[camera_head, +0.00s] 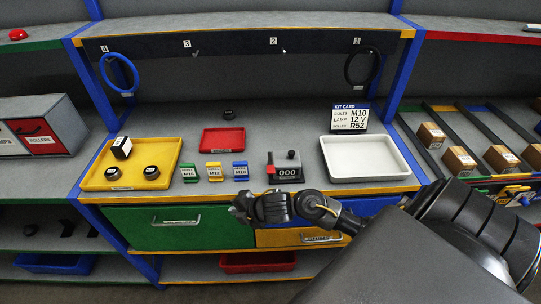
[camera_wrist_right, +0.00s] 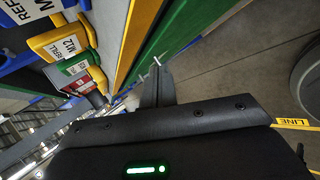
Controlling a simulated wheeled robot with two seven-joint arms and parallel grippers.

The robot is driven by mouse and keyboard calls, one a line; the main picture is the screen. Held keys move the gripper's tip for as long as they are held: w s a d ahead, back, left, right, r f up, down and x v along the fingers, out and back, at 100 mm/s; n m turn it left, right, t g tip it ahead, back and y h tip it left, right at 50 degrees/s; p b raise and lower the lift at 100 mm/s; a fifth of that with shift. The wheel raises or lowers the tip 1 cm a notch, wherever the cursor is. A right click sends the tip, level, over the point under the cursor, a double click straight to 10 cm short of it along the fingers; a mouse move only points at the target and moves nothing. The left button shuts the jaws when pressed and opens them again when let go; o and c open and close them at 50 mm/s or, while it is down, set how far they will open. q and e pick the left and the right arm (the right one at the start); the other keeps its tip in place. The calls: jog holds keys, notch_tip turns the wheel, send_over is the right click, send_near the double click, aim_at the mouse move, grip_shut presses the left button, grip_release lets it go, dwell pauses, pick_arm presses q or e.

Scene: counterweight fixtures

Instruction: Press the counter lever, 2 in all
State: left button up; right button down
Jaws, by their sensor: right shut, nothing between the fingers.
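The counter (camera_head: 289,176) is a small dark box on the grey worktop, with a display that reads 000. A red lever (camera_head: 270,169) stands on its left side and a dark knob is on top. My right gripper (camera_head: 237,207) is shut and empty. In the head view it appears in front of the worktop's yellow front edge, below and left of the counter, apart from the lever. The right wrist view shows its closed fingers (camera_wrist_right: 157,78) beside the drawer fronts; the lever is not clear there. My left gripper is not in view.
A yellow tray (camera_head: 99,180) with several parts is further left. A white tray (camera_head: 365,158) is to the right, below a kit card (camera_head: 349,117). A red tray (camera_head: 223,140) lies behind.

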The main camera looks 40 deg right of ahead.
notch_tip(320, 180, up, 11)
jog(key=w+d+n+t, duration=0.1)
jog(key=w+n, duration=0.1)
jog(key=n, duration=0.7)
notch_tip(320, 180, up, 11)
jog(key=n+g+h+p, duration=0.1)
jog(key=n+h, duration=0.1)
jog(key=n, duration=1.3)
send_over(273, 166)
jog(key=shift+w+d+f, duration=0.15)
jog(key=shift+w+d, duration=0.1)
jog(key=shift+f, duration=0.1)
jog(key=f+b, duration=0.2)
jog(key=f, duration=0.1)
jog(key=f+b, duration=0.2)
jog(key=b, duration=0.1)
jog(key=f+b, duration=0.2)
jog(key=f, duration=0.1)
jog(key=shift+s+a+f, duration=0.2)
jog(key=shift+s+f, duration=0.05)
jog(key=shift+f, duration=0.1)
